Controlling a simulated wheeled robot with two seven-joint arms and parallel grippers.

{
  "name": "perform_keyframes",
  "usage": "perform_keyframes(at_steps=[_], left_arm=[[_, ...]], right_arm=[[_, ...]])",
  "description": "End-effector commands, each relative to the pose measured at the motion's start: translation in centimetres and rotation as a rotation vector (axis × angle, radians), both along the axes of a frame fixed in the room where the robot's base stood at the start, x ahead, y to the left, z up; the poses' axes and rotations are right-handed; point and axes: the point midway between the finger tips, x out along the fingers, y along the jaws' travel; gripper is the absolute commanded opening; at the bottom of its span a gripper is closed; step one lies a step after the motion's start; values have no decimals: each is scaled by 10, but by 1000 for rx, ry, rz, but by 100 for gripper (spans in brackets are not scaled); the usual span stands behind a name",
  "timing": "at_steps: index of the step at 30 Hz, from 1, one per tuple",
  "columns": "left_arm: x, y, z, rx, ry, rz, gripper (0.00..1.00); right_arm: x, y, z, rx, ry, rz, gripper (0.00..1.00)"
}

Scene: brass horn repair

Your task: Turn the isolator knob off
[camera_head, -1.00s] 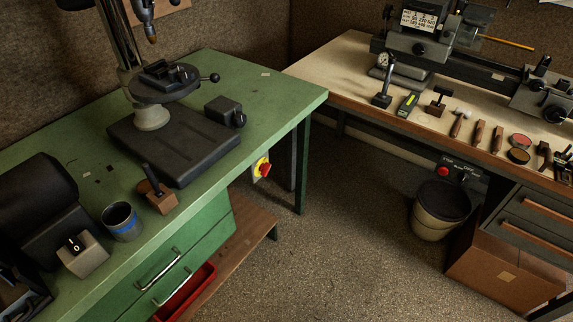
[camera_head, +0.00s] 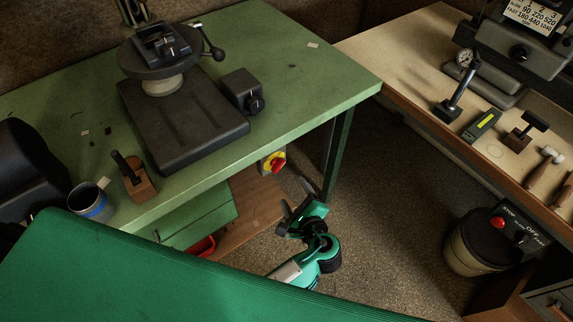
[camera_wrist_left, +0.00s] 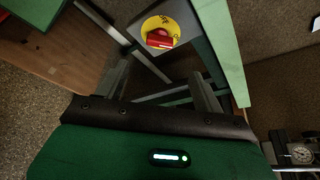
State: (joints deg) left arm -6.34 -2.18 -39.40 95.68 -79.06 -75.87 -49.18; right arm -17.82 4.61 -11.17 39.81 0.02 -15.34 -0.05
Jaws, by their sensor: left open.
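The isolator knob (camera_head: 278,162) is a red handle on a yellow round plate. Its grey box is fixed below the right end of the green bench's front edge. In the left wrist view the red knob (camera_wrist_left: 160,39) shows at the top centre, its bar lying roughly across the picture. Any on or off marking is too small to read. My left gripper (camera_head: 294,198) is open and empty, below and a little right of the knob, apart from it. In the left wrist view its two fingers (camera_wrist_left: 160,72) point towards the knob. My right gripper is not in view.
The green bench (camera_head: 310,85) has a leg just right of the knob. A wooden shelf (camera_head: 250,205) lies below. On the right stand a wooden-topped bench (camera_head: 400,45), a bin (camera_head: 470,250) and a separate switch box with a red button (camera_head: 498,222). Open floor lies between the benches.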

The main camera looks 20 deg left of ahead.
Motion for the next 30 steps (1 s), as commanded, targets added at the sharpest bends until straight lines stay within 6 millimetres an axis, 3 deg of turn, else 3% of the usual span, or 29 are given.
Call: perform_keyframes(at_steps=[7, 15, 21, 30], left_arm=[[42, 30, -12, 3, -1, -1, 69], [80, 58, -27, -1, 0, -1, 69], [92, 66, -32, -2, 2, -1, 69], [94, 67, -33, -4, 1, -1, 69]], right_arm=[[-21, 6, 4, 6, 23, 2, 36], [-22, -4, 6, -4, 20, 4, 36], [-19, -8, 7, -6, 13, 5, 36], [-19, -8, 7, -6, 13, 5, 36]])
